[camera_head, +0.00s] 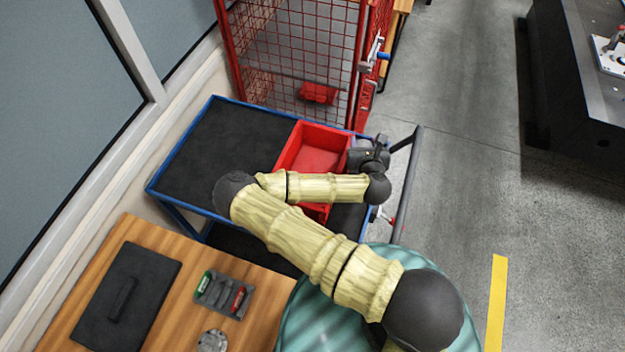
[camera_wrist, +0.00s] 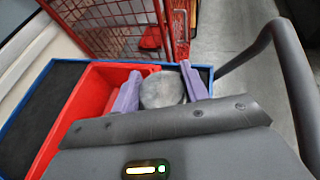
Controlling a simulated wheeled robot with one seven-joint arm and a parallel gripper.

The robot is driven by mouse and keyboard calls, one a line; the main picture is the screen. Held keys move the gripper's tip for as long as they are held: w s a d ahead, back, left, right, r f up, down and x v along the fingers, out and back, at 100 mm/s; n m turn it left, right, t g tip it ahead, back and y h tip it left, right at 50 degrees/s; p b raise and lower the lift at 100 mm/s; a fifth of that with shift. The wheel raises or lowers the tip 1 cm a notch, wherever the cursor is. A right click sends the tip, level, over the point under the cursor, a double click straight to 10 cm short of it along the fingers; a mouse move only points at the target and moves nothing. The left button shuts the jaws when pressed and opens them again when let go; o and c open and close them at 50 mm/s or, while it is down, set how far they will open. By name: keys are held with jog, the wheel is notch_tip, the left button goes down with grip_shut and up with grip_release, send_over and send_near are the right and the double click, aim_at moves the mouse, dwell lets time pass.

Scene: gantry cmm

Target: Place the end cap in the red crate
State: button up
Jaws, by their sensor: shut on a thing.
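The end cap (camera_wrist: 163,90) is a round grey disc held between the two purple fingers of my gripper (camera_wrist: 161,84) in the wrist view. My gripper (camera_head: 368,153) is shut on it. In the head view my gripper is just right of the red crate, over the right end of the trolley. The red crate (camera_head: 301,140) stands on the trolley's black top, its lower part partly hidden by my arm. In the wrist view the crate (camera_wrist: 78,98) lies left of the end cap, and its inside that shows is bare red.
The blue-framed trolley (camera_head: 215,135) has free black top left of the crate and a grey handle (camera_head: 414,165) at its right. A red mesh cage (camera_head: 300,45) stands behind. A wooden table (camera_head: 190,260) in front holds a grey tray (camera_head: 222,294) and a black plate.

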jog(key=w+a+m+g+h+b, duration=0.1)
jog(key=w+a+m+h+b, duration=0.4)
jog(key=a+b, duration=0.8)
jog(key=w+h+b, duration=0.1)
jog(key=b, duration=0.3)
jog(key=shift+f+m+g, duration=0.3)
notch_tip(320, 180, down, 6)
jog(key=shift+s+f, duration=0.15)
jog(key=shift+d+f, duration=0.1)
jog(key=shift+d, duration=0.05)
notch_tip(320, 180, down, 4)
jog(key=shift+r+p, duration=0.2)
jog(key=shift+p, duration=0.15)
